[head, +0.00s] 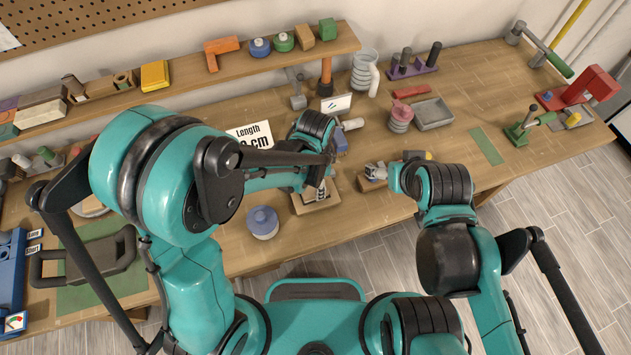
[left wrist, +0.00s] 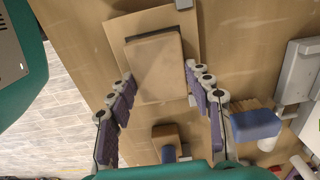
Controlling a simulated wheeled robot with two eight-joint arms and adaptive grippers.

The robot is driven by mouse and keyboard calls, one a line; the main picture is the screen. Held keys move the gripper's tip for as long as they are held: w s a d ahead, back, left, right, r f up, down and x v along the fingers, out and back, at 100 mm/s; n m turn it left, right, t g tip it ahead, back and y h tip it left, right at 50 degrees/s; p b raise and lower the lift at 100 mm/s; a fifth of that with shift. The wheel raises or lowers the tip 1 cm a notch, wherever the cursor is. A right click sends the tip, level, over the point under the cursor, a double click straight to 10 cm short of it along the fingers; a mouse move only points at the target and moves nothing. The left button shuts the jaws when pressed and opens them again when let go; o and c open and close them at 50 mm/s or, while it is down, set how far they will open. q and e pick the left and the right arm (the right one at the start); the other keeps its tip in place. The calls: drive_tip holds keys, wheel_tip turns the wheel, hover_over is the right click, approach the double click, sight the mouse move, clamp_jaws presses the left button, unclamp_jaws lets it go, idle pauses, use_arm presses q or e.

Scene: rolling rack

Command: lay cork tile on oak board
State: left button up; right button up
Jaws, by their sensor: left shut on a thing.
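The cork tile (left wrist: 153,68) is a brown rounded rectangle between the fingers of my left gripper (left wrist: 158,82) in the left wrist view. My left gripper is shut on it by its two sides. The oak board (left wrist: 122,24) is a larger, paler rectangle behind the tile, and the tile overlaps it. I cannot tell whether they touch. In the head view my left gripper (head: 320,190) is over the oak board (head: 300,208), and the tile is mostly hidden there. My right gripper (head: 376,171) is to the right, by a small brown block (head: 368,184); its opening is unclear.
A blue-lidded round container (head: 262,222) stands left of the board, near the front edge.

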use_arm(q)
drive_tip(key=shift+f+b, duration=0.6)
drive_tip(key=o, duration=1.1)
drive_tip(key=shift+r, duration=0.1)
wheel_tip(320, 180, up, 12)
drive_tip(key=shift+f, duration=0.1)
drive_tip(key=s+a+f+n+t+b, duration=0.1)
drive_tip(key=a+n+t+b, duration=0.1)
drive_tip(key=a+n, duration=0.2)
drive_tip(key=s+a+f+n+t+b, duration=0.1)
drive_tip(key=s+a+n+t+b, duration=0.1)
drive_tip(key=a+n, duration=0.3)
drive_tip(key=s+a+f+n+t+b, duration=0.1)
drive_tip(key=s+a+n+t+b, duration=0.1)
drive_tip(key=a, duration=0.7)
drive_tip(key=shift+s+a+n+t+b, duration=0.1)
drive_tip(key=shift+n+t+b, duration=0.3)
drive_tip(key=shift+n, duration=0.45)
drive_tip(key=shift+s+a+n+t+b, duration=0.1)
drive_tip(key=shift+n+t+b, duration=0.1)
drive_tip(key=shift+n+b, duration=0.5)
